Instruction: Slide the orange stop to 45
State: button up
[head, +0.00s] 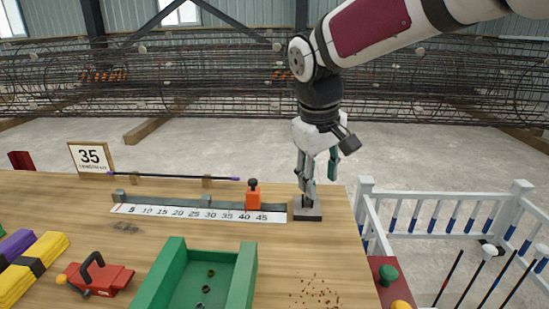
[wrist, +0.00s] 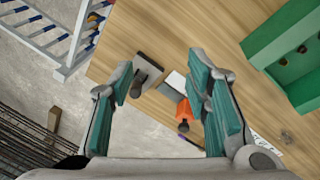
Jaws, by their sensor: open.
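The orange stop (head: 253,200) with a black knob on top sits on a grey rail behind the white scale (head: 200,213). It stands near the scale's right end, between about 40 and 45. In the wrist view the orange stop (wrist: 184,112) is beside my right finger, partly hidden by it. My gripper (head: 319,185) is open and empty, to the right of the stop in the head view. In the wrist view my gripper (wrist: 160,78) has its fingers wide apart, with the white scale end between them.
A dark plate with a black post (head: 307,214) stands just right of the scale, below my gripper. A thin dark rod (head: 175,176) lies behind. A green tray (head: 245,280) and red clamp (head: 100,280) are in front.

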aim_at(253, 180)
jog(key=w+a+r+n+y+p, duration=0.2)
jog(key=w+a+y+p, duration=0.2)
jog(key=w+a+p, duration=0.65)
jog(key=shift+t+y, duration=0.3)
jog(key=shift+t, duration=0.2)
jog(key=w+b+x, duration=0.1)
jog(key=x, duration=0.4)
jog(key=b+x, duration=0.1)
jog(key=x, duration=0.4)
jog(key=w+r+x, duration=0.1)
jog(key=x, duration=0.4)
jog(key=shift+w+a+f+b, duration=0.25)
jog(key=shift+w+a+b, duration=0.15)
jog(key=shift+w+a, duration=0.05)
grip_shut()
